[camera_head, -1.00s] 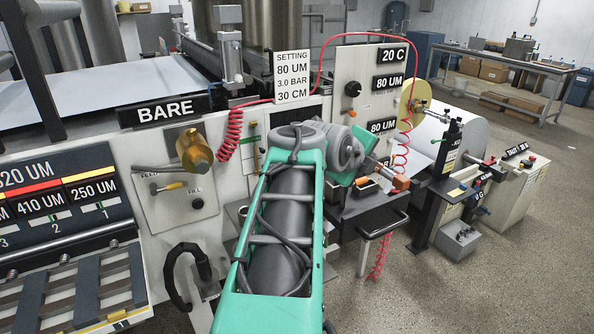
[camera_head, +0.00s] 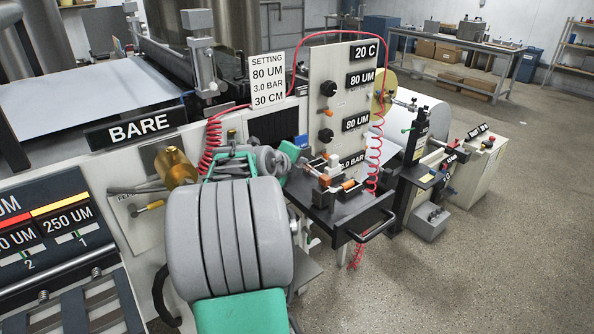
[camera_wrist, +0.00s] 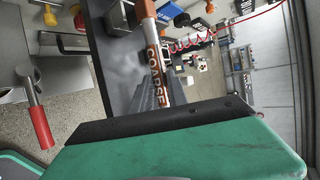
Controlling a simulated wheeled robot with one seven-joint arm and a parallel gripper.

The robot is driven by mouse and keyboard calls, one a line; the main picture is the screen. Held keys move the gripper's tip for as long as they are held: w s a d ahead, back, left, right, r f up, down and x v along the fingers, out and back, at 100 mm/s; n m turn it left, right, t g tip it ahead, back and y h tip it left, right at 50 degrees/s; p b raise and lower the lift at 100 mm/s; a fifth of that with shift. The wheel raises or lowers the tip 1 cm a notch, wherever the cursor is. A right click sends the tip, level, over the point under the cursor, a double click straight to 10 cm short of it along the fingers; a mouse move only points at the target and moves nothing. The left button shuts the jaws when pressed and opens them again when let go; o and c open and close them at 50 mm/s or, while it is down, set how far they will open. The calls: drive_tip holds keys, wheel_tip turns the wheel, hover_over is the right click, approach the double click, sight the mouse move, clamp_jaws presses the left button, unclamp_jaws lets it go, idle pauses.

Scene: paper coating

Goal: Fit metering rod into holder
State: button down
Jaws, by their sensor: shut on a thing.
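The metering rod (camera_wrist: 151,30), pale with orange-brown bands and the word COARSE, runs down the middle of the wrist view. In the head view my arm's large grey joint fills the centre, and the green end of my arm reaches right to the dark shelf. The holder (camera_head: 327,168), small metal brackets with orange parts, stands on that shelf. The rod and holder overlap there, so I cannot tell whether they touch.
The dark shelf (camera_head: 335,213) has a black front handle (camera_head: 375,226). A red coiled hose (camera_head: 373,150) hangs behind it. A brass fitting (camera_head: 176,168) sticks out left of my arm. The winder (camera_head: 420,165) stands right. Grey floor (camera_head: 500,250) is open at front right.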

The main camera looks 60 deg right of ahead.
drive_tip(key=shift+w+d+f, duration=0.35)
drive_tip(key=shift+w+f, duration=0.1)
drive_tip(key=shift+f, duration=0.1)
wheel_tip(320, 180, down, 4)
drive_tip(key=shift+a+r+p, duration=0.1)
drive_tip(key=shift+a+p, duration=0.05)
drive_tip(key=shift+p, duration=0.4)
drive_tip(key=shift+d+f, duration=0.2)
drive_tip(key=shift+d, duration=0.05)
drive_tip(key=c, duration=1.8)
unclamp_jaws()
drive_tip(key=o, duration=0.3)
drive_tip(key=shift+w+a+r, duration=0.15)
drive_tip(key=shift+a+r, duration=0.05)
drive_tip(key=shift+o, duration=1)
drive_tip(key=shift+d, duration=0.15)
drive_tip(key=shift+r, duration=0.1)
